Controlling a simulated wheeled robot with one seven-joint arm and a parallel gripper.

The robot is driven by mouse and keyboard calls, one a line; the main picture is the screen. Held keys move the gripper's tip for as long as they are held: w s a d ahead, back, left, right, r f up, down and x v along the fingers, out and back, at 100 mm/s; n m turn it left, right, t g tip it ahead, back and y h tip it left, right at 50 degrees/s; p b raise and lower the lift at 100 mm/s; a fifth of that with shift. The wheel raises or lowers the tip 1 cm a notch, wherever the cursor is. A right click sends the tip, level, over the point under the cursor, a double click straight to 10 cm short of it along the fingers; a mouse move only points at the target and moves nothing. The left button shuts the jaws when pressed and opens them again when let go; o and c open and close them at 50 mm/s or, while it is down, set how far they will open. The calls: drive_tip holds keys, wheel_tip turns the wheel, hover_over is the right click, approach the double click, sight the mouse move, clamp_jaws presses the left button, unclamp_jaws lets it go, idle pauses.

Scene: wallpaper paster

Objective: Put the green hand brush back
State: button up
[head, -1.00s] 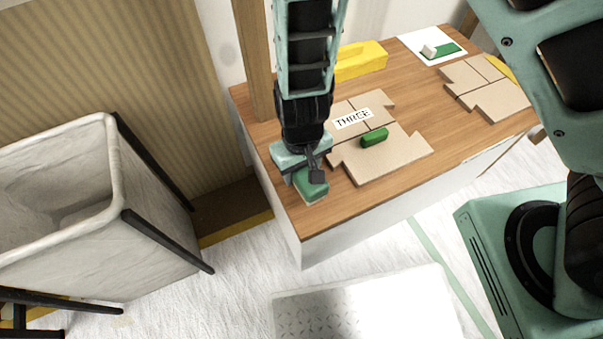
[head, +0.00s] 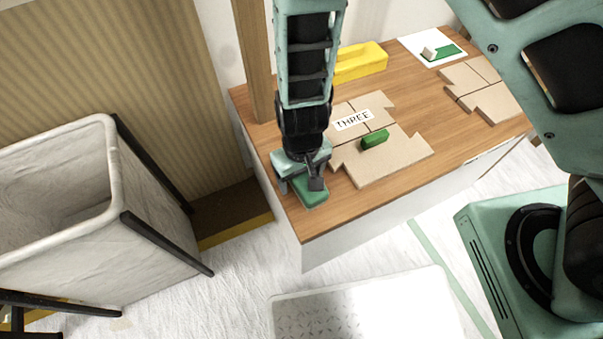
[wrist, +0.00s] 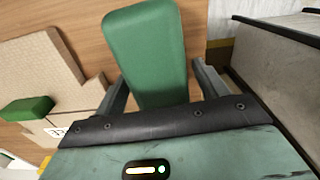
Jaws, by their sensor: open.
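A green block-like piece, which I take for the green hand brush (head: 311,192), lies at the near left corner of the wooden tabletop. In the wrist view the brush (wrist: 150,45) is a long, smooth green slab with rounded corners, reaching between my fingers. My gripper (head: 305,174) is open, with one finger on each side of the brush; I cannot tell whether they touch it. The wrist and fingers hide part of the brush in the head view. A smaller green block (head: 375,139) lies apart on the tan boards.
A pale bin with dark legs (head: 60,210) stands left.

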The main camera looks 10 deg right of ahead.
wheel_tip(320, 180, up, 18)
drive_tip(key=p, duration=0.7)
drive_tip(key=s+d+r+n, duration=0.2)
drive_tip(key=s+d+r, duration=0.2)
drive_tip(key=s+r, duration=0.25)
drive_tip(key=s+d+r+n, duration=0.1)
drive_tip(key=s+d+r, duration=0.35)
drive_tip(key=r, duration=0.35)
wheel_tip(320, 180, up, 16)
drive_tip(key=p, duration=1.6)
drive_tip(key=shift+a+y, duration=0.2)
drive_tip(key=shift+y, duration=0.1)
drive_tip(key=shift+s, duration=0.1)
